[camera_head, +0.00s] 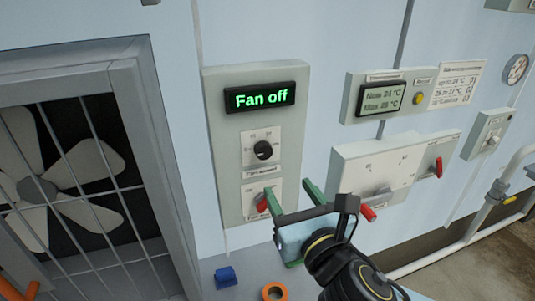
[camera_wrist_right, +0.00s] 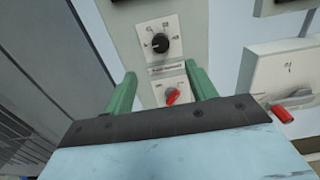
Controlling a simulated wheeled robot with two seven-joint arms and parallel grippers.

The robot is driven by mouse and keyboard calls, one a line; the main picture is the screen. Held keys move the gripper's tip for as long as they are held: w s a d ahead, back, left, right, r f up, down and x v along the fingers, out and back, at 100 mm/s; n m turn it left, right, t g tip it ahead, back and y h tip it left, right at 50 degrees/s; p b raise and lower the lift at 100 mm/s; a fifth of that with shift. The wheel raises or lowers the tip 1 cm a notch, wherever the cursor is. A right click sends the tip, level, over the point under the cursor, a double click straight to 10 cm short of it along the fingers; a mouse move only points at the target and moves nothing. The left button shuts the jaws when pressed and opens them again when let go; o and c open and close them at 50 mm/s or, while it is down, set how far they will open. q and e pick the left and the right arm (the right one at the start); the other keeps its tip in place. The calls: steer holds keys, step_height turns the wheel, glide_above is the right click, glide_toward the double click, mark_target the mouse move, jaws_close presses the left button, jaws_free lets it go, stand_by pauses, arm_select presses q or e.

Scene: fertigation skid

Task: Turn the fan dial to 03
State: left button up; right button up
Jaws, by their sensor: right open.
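The fan dial (camera_head: 263,150) is a round black knob on a white plate. It sits in the middle of a grey panel (camera_head: 293,90), below a display (camera_head: 260,97) reading "Fan off" in green. The dial also shows in the right wrist view (camera_wrist_right: 160,43); its surrounding marks are too small to read surely. A red switch (camera_head: 263,203) sits on a separate plate below it and shows in the right wrist view (camera_wrist_right: 172,96). My right gripper (camera_head: 291,192) is open, its green fingers below and right of the dial, apart from it. No left gripper shows.
A caged fan (camera_head: 52,190) stands at left. At right are a thermometer display (camera_head: 381,98), a wide white box (camera_head: 375,165) with red levers, and pipes (camera_head: 480,222). A blue block (camera_head: 225,277) and an orange ring (camera_head: 275,291) lie below the panel.

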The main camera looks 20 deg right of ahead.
mark_target(265, 152)
steer(key=w, duration=1.3)
steer(key=shift+w+a+b, duration=0.1)
steer(key=shift+a+b, duration=0.1)
steer(key=shift+b, duration=0.1)
steer(key=c, duration=1)
